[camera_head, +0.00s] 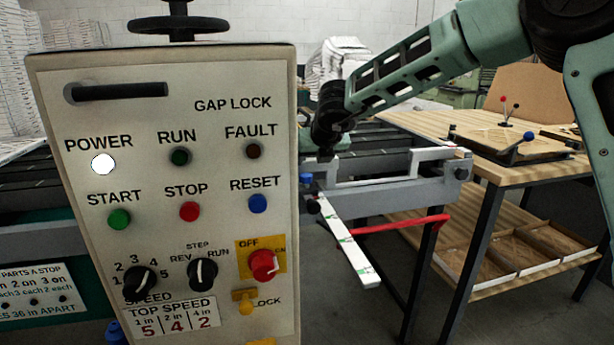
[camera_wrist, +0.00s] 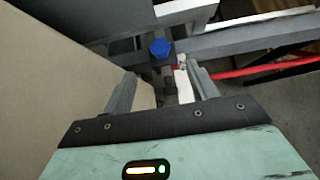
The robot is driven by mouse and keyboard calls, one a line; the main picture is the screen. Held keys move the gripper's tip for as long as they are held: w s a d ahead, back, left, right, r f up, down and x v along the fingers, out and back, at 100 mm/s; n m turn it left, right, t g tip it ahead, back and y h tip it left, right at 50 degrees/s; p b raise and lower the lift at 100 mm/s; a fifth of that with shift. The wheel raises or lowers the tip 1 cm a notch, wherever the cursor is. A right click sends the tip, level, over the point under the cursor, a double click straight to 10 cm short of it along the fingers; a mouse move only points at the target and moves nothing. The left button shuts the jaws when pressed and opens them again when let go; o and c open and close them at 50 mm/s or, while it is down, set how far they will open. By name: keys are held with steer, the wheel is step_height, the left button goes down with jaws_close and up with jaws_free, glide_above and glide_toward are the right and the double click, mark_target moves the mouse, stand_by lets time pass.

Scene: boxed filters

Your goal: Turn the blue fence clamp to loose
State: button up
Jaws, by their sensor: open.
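The blue fence clamp (camera_head: 305,178) is a small blue knob at the right edge of the control panel, beside the grey rail. In the wrist view its blue head (camera_wrist: 159,47) shows beyond my fingertips, slightly left of centre, on a dark post. My gripper (camera_wrist: 162,88) is open, with its two grey fingers apart and the clamp's head ahead of the gap between them. In the head view my gripper (camera_head: 325,155) hangs just above and right of the clamp, pointing down. The blue knob looks untouched. Whether the clamp is tight or loose cannot be told.
The control panel (camera_head: 230,100) stands close on the left. A white scale strip (camera_head: 350,250) and red bar (camera_head: 400,223) project below the grey rail (camera_head: 400,190). A wooden bench (camera_head: 440,125) with a knobbed jig (camera_head: 500,140) stands right. Floor shows below.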

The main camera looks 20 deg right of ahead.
mark_target(306, 175)
steer(key=x, duration=1)
steer(key=shift+w+f, duration=0.2)
steer(key=shift+w, duration=0.05)
steer(key=c, duration=1)
